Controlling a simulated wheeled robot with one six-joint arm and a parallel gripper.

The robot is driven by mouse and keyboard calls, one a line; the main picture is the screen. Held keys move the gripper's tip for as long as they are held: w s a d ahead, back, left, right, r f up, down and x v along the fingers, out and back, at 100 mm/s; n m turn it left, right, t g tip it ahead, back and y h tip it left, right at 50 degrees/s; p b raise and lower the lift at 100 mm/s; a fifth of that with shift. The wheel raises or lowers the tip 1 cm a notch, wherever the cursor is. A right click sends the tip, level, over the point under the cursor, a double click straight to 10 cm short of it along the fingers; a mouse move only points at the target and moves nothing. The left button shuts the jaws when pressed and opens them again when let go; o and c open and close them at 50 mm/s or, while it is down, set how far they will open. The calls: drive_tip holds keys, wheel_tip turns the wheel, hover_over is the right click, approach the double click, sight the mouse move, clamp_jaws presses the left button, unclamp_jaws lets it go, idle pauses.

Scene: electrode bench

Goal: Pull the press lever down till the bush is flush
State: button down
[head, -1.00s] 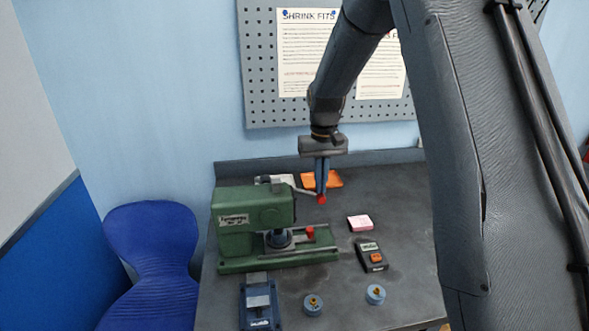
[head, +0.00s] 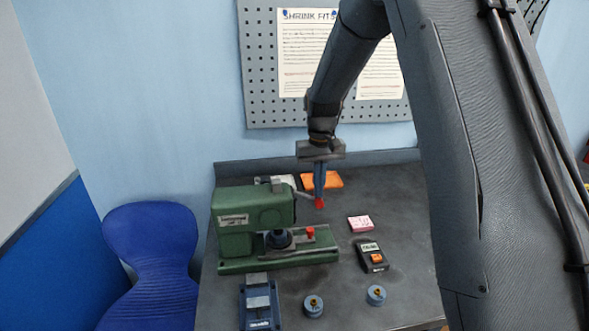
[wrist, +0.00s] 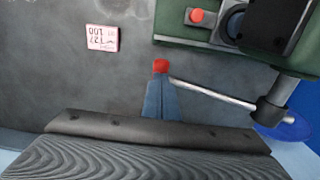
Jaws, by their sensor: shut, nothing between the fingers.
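The green press (head: 232,222) stands at the left of the bench, its ram over a dark round part (head: 279,239). The bush cannot be clearly made out under the press head. The silver lever (wrist: 215,95) reaches out from a hub on the press side and ends in a red knob (head: 320,204). The knob also shows in the wrist view (wrist: 160,66). My gripper (head: 320,192) points down with its blue fingers together. Its tips are right above the knob and seem to touch it. The fingers are shut and hold nothing.
A pink note (head: 360,223) and a black meter (head: 372,257) lie right of the press. An orange tray (head: 322,180) lies behind the lever. A blue fixture (head: 258,305) and two small round blue pieces stand in front. A red button (head: 310,232) sits on the press base.

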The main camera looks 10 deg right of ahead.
sight(311, 198)
drive_tip(key=shift+a+f, duration=0.2)
drive_tip(key=shift+f, duration=0.3)
drive_tip(key=shift+a+f, duration=0.15)
drive_tip(key=shift+f, duration=0.35)
drive_tip(key=shift+f, duration=0.1)
drive_tip(key=shift+a+f+b, duration=0.7)
drive_tip(key=shift+a+f, duration=0.05)
drive_tip(key=shift+f, duration=0.35)
drive_tip(key=shift+s, duration=0.1)
drive_tip(key=shift+d+r+p, duration=0.45)
drive_tip(key=shift+r, duration=0.3)
drive_tip(key=shift+d+r+p, duration=0.45)
drive_tip(key=shift+r+p, duration=0.05)
drive_tip(key=shift+r, duration=0.2)
drive_tip(key=shift+d+r+p, duration=0.45)
drive_tip(key=shift+r, duration=0.3)
